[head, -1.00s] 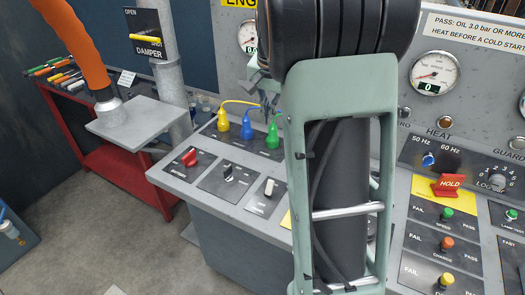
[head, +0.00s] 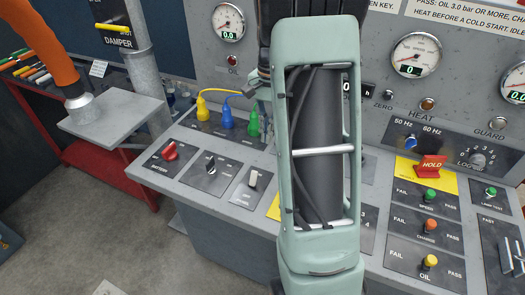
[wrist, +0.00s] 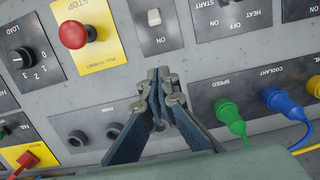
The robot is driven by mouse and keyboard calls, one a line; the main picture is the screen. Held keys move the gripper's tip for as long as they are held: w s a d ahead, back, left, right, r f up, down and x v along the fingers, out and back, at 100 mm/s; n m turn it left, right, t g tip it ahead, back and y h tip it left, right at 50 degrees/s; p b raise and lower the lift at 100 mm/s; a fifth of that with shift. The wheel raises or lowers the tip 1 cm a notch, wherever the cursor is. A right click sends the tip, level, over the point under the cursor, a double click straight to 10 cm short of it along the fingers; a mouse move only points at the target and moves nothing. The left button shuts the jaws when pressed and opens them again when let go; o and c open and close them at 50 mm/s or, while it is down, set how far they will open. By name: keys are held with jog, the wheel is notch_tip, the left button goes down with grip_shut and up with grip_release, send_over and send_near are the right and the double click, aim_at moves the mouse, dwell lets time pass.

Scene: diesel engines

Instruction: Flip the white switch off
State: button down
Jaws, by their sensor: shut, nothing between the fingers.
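The white switch (head: 253,179) is a small rocker on a dark plate on the sloping console, left of my arm in the head view. In the wrist view the white switch (wrist: 154,17) is near the top edge, with an ON label on the finger side of it. I cannot tell for certain which way it is tipped. My gripper (wrist: 160,76) is shut and empty, its fingertips over the bare grey console short of the switch plate, apart from the switch. In the head view my arm hides most of the gripper.
A black switch (head: 210,166) and a red battery switch (head: 169,152) are left of the white one. A red push button (wrist: 73,35) on a yellow plate is beside it. Yellow, blue and green plugs (head: 252,122) with cables stand behind.

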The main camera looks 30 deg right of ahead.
aim_at(253, 179)
jog(key=f, duration=0.6)
jog(key=a+f, duration=0.1)
jog(key=f, duration=0.2)
jog(key=shift+s+f+p, duration=0.25)
jog(key=shift+s+p, duration=0.1)
jog(key=shift+p, duration=0.05)
jog(key=shift+s+a+r+p, duration=0.45)
jog(key=shift+s+a+r, duration=0.5)
jog(key=shift+a, duration=0.2)
jog(key=shift+s+a, duration=0.1)
jog(key=shift+a, duration=0.05)
jog(key=shift+a, duration=0.1)
